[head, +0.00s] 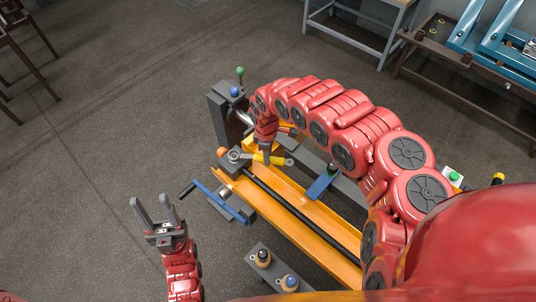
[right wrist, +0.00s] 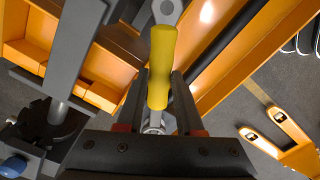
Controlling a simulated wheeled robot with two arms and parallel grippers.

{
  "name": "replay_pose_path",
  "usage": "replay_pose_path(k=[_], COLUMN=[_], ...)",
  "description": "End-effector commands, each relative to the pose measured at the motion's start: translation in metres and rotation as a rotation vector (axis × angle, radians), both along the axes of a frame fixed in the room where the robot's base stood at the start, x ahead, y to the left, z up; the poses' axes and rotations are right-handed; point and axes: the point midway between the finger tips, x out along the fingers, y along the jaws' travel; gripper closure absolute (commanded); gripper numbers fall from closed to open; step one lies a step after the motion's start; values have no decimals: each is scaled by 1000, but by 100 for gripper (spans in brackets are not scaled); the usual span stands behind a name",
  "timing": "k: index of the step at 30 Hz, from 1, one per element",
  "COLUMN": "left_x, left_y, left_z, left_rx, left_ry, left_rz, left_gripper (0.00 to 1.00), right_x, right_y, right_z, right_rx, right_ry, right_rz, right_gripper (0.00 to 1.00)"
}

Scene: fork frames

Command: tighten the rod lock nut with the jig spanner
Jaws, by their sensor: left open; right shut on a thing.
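The jig spanner (head: 277,160) has a yellow sleeve and grey ends. My right gripper (head: 266,150) is shut on it, over the orange jig. My left gripper (head: 156,214) is open and empty, left of the jig.
The orange channel (head: 318,236) runs under the rod. A blue clamp with a crank handle (head: 222,203) sticks out on its left. A dark post with a blue knob (head: 226,100) stands behind. A grey plate with two knobs (head: 276,268) is in front.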

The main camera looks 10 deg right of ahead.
Motion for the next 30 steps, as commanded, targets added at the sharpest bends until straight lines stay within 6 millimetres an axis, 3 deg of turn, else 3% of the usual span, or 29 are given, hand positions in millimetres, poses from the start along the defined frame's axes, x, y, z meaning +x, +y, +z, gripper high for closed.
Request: replay_pose_path(k=[27,28,30], left_x=[0,0,0], left_y=[0,0,0], left_z=[-11,-11,-11], left_rx=[0,0,0], left_ry=[0,0,0], left_rz=[0,0,0], left_gripper=[50,50,50], right_x=[0,0,0], right_y=[0,0,0], right_z=[-14,-14,-14], right_rx=[0,0,0], right_ry=[0,0,0], right_rz=[0,0,0], right_gripper=[100,66,79])
